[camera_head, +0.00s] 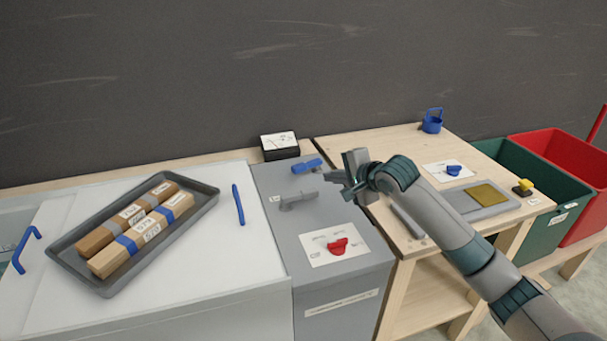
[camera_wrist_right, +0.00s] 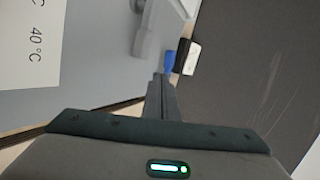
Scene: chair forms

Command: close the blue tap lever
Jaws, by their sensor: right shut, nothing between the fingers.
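The blue tap lever (camera_head: 307,166) lies at the back of the grey cabinet top, pointing to the right and slightly up in the head view. In the right wrist view its blue part (camera_wrist_right: 169,62) shows just past my fingertips. My right gripper (camera_head: 338,180) is shut and empty, to the right of the blue lever and apart from it in the head view. Its fingers (camera_wrist_right: 159,88) point toward the lever in the wrist view; the exact gap is hard to tell. My left gripper is not in view.
A grey lever (camera_head: 298,201) sits just in front of the blue one. A gauge box (camera_head: 280,146) stands behind, against the wall. A red piece (camera_head: 337,246) lies on a white card in front. A tray (camera_head: 205,205) with wooden blocks is left; a wooden table (camera_head: 385,148) is right.

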